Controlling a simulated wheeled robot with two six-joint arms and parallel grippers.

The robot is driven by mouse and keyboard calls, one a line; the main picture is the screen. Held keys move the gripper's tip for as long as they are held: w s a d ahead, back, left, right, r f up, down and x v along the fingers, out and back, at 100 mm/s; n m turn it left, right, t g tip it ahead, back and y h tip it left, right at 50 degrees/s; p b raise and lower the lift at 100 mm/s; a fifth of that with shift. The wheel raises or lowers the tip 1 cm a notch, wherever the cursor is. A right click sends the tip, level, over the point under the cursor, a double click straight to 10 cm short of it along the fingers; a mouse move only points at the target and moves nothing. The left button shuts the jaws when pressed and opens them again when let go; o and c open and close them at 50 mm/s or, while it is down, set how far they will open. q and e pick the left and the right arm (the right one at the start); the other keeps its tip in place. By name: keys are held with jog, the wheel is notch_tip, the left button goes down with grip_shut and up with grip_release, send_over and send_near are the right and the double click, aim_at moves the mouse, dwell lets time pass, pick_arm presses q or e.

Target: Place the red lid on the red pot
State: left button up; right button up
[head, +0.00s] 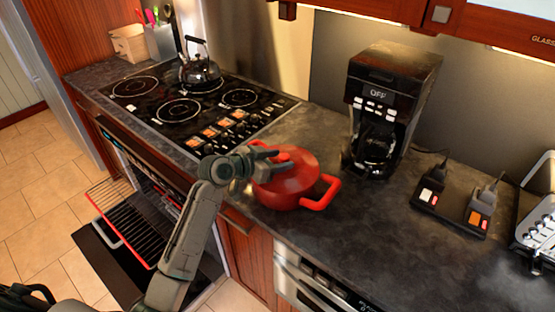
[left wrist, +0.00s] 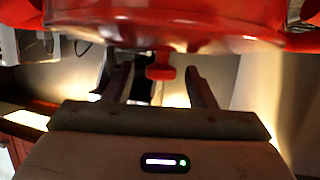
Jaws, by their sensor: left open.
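The red pot (head: 286,200) stands on the dark counter, right of the stove, with a red handle toward the right. The red lid (head: 303,168) lies on top of the pot and looks seated, though its near rim is partly hidden by my arm. My left gripper (head: 277,155) is open over the lid. In the left wrist view the picture is upside down; the lid (left wrist: 165,20) fills the top and its red knob (left wrist: 161,71) hangs between the open fingers of the left gripper (left wrist: 160,84), with a visible gap on both sides. My right gripper is not in view.
A stove (head: 185,105) with a kettle (head: 199,70) is at the left. A coffee maker (head: 385,110) stands close behind the pot at the right. A power strip (head: 452,207) and toaster (head: 540,225) are farther right. The oven door (head: 125,222) below is open. The counter's front right is clear.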

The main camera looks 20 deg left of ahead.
pick_arm(q)
jog(key=shift+r, duration=0.1)
jog(key=shift+r+p, duration=0.25)
jog(key=shift+p, duration=0.1)
jog(key=b+v, duration=0.3)
jog(key=v, duration=0.9)
jog(key=shift+r, duration=0.25)
